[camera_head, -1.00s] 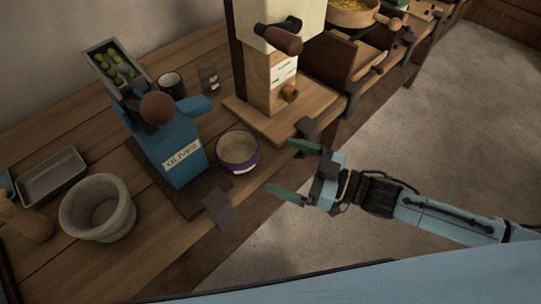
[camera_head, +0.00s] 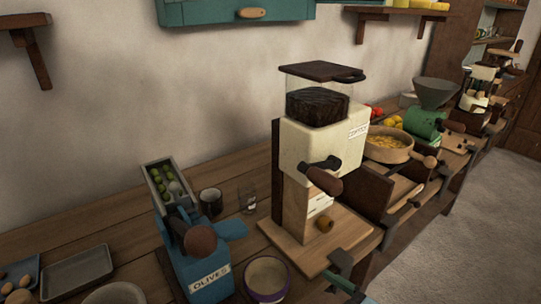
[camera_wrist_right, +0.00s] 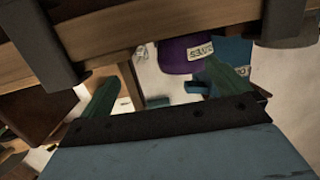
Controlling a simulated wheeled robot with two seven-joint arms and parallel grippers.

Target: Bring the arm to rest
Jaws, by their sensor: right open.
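My right gripper (camera_wrist_right: 160,76) is open and empty, its two green fingers spread apart in the right wrist view. In the head view only a small part of it, a green finger (camera_head: 340,283), shows at the bottom edge, near the front corner of the coffee grinder's wooden base. The rest of the right arm is below the head view. A purple bowl (camera_wrist_right: 188,54) with a label and part of the blue olive press (camera_wrist_right: 234,58) lie beyond the fingers in the wrist view. My left gripper is not in view.
The wooden counter (camera_head: 110,228) carries the olive press (camera_head: 200,265), the bowl (camera_head: 267,277), a dark cup (camera_head: 211,202) and the tall coffee grinder (camera_head: 322,140). Dark clamps jut from the counter's front edge. Open floor (camera_head: 430,250) lies to the right.

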